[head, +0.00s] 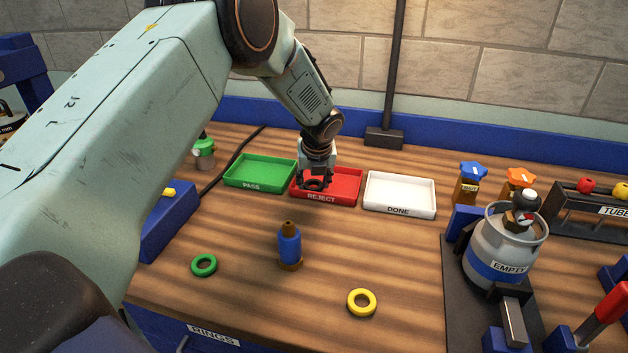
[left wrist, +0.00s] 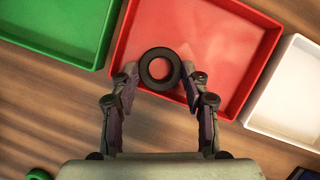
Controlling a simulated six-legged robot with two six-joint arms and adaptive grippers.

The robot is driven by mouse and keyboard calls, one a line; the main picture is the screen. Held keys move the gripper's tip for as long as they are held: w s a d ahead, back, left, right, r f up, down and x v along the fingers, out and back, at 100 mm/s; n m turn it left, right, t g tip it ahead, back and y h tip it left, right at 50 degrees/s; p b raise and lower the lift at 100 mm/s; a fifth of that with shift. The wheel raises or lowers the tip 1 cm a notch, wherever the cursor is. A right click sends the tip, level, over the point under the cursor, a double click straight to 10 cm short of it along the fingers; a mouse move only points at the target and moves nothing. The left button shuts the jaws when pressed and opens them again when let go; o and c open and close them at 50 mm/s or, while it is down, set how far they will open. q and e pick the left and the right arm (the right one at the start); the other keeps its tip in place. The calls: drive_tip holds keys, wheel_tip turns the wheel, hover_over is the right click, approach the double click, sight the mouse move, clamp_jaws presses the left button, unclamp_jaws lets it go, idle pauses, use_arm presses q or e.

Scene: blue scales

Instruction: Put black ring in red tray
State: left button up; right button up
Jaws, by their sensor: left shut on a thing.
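The black ring (left wrist: 160,69) is between the two fingertips of my left gripper (left wrist: 159,76) in the left wrist view, and the gripper is shut on it. In the head view the ring (head: 314,185) shows small and dark under my left gripper (head: 315,182). Both are over the near part of the red tray (head: 349,182), labelled REJECT. The red tray's bare floor also shows in the left wrist view (left wrist: 220,50). I cannot tell whether the ring touches the tray floor. My right gripper is not in view.
A green PASS tray (head: 262,169) is left of the red tray and a white DONE tray (head: 400,191) is right of it. A green ring (head: 204,257), a yellow ring (head: 361,291) and a blue bottle (head: 289,248) stand nearer. A grey cylinder (head: 493,246) is at right.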

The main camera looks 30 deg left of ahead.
use_arm(q)
drive_tip(key=shift+w+a, duration=0.15)
drive_tip(key=shift+f, duration=0.45)
drive_tip(key=shift+f, duration=0.15)
drive_tip(key=o, duration=0.8)
drive_tip(key=p+v, duration=0.1)
drive_tip(key=v, duration=1.2)
drive_tip(key=shift+w+a, duration=0.1)
